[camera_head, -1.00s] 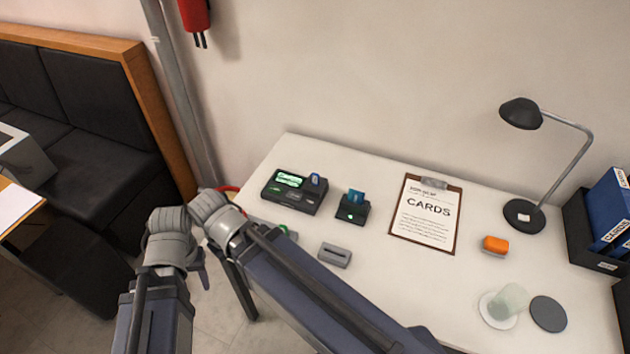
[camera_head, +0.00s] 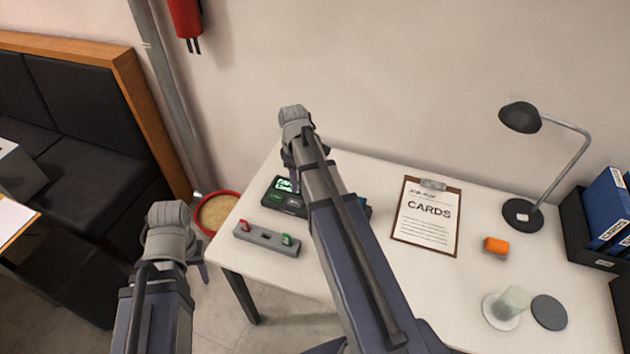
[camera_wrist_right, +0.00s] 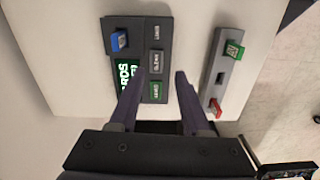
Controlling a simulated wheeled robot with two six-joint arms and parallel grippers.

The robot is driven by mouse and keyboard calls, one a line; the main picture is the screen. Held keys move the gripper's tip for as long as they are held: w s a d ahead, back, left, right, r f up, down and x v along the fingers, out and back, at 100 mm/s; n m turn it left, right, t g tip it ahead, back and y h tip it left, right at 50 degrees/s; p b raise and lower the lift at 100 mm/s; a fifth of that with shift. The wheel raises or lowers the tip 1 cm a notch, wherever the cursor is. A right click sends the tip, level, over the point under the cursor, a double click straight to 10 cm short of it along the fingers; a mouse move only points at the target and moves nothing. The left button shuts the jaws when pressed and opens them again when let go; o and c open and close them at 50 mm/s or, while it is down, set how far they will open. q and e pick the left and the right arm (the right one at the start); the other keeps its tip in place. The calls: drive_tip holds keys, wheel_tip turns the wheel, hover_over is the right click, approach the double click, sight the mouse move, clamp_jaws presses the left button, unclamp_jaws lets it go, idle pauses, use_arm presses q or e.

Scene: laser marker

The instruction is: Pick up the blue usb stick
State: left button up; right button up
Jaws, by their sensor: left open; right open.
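The blue usb stick (camera_wrist_right: 118,42) stands in a black device (camera_wrist_right: 153,30) with a lit green screen, at the upper left of the right wrist view.
A grey holder (camera_head: 266,240) with a red and a green stick lies near the table's left edge. A red-rimmed bin (camera_head: 228,196) is on the floor.

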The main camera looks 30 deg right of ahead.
drive_tip(key=shift+n, duration=0.3)
drive_tip(key=d, duration=0.2)
drive_tip(key=w+d, duration=0.1)
drive_tip(key=d, duration=0.4)
drive_tip(key=shift+w+r, duration=0.25)
drive_tip(key=shift+w, duration=0.15)
use_arm(q)
drive_tip(key=shift+w+f+b, duration=0.25)
drive_tip(key=shift+f+b, duration=0.3)
drive_tip(key=shift+b, duration=0.05)
drive_tip(key=shift+w+f+b, duration=0.25)
drive_tip(key=shift+f+b, duration=0.3)
drive_tip(key=shift+b, duration=0.05)
use_arm(e)
drive_tip(key=shift+f, duration=1.3)
use_arm(q)
drive_tip(key=shift+f, duration=0.1)
use_arm(e)
drive_tip(key=shift+f, duration=0.1)
wheel_tip(320, 180, down, 5)
drive_tip(key=b, duration=0.5)
drive_tip(key=shift+f, duration=0.1)
use_arm(q)
wheel_tip(320, 180, down, 5)
use_arm(e)
drive_tip(key=shift+c, duration=0.4)
clamp_jaws()
